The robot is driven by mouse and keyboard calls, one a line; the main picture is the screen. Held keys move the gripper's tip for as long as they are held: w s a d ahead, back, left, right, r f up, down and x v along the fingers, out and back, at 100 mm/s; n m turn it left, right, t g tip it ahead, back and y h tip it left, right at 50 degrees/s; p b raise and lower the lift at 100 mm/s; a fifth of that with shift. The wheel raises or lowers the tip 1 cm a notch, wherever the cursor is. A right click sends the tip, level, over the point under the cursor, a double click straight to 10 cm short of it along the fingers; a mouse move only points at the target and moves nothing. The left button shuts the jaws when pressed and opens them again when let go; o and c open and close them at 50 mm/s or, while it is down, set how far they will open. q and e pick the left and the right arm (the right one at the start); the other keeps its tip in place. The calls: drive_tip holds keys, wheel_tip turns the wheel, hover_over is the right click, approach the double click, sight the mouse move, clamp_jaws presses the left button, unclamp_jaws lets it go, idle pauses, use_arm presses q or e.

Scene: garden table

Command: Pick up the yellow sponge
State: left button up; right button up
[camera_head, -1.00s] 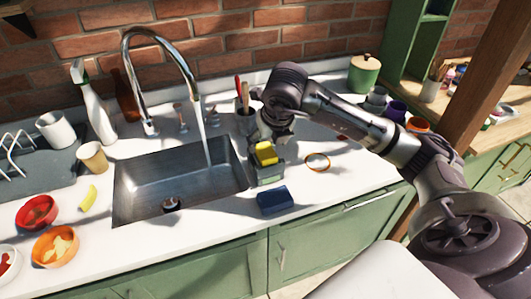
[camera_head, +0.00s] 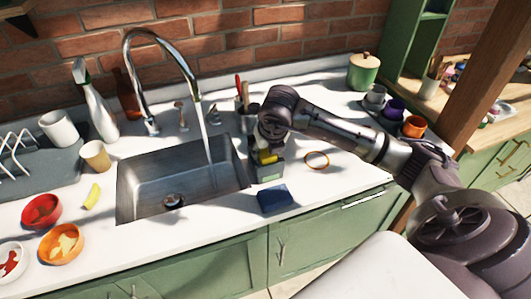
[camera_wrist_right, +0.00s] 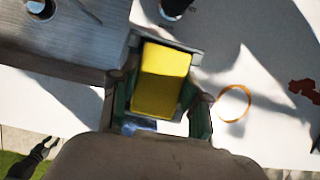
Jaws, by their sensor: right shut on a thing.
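The yellow sponge (camera_head: 267,158) is in a small grey-green holder (camera_head: 270,174) on the counter, right of the sink. In the right wrist view the sponge (camera_wrist_right: 161,79) fills the middle, with the holder's rim (camera_wrist_right: 192,52) around its far end. My right gripper (camera_head: 270,149) is down over the sponge and shut on it. The gripper and wrist cover the sponge's upper part in the head view. I cannot tell whether the sponge is clear of the holder. My left gripper is not in view.
The sink (camera_head: 182,182) with running water and a tall faucet (camera_head: 158,85) is left of the holder. A blue sponge (camera_head: 274,198) lies in front of it. A round ring-like item (camera_head: 316,160) lies to its right. A utensil cup (camera_head: 248,120) stands behind.

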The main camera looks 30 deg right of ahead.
drive_tip(key=shift+r, duration=0.2)
drive_tip(key=shift+r, duration=0.25)
drive_tip(key=r+b, duration=0.1)
drive_tip(key=d+r+b, duration=0.1)
drive_tip(key=r, duration=0.1)
drive_tip(key=shift+r, duration=0.25)
drive_tip(key=s+d+r+b, duration=0.1)
drive_tip(key=d+r+b, duration=0.1)
drive_tip(key=d+r, duration=0.4)
drive_tip(key=shift+s+d+r+b, duration=0.15)
drive_tip(key=shift+d+r+b, duration=0.25)
drive_tip(key=shift+d, duration=1.9)
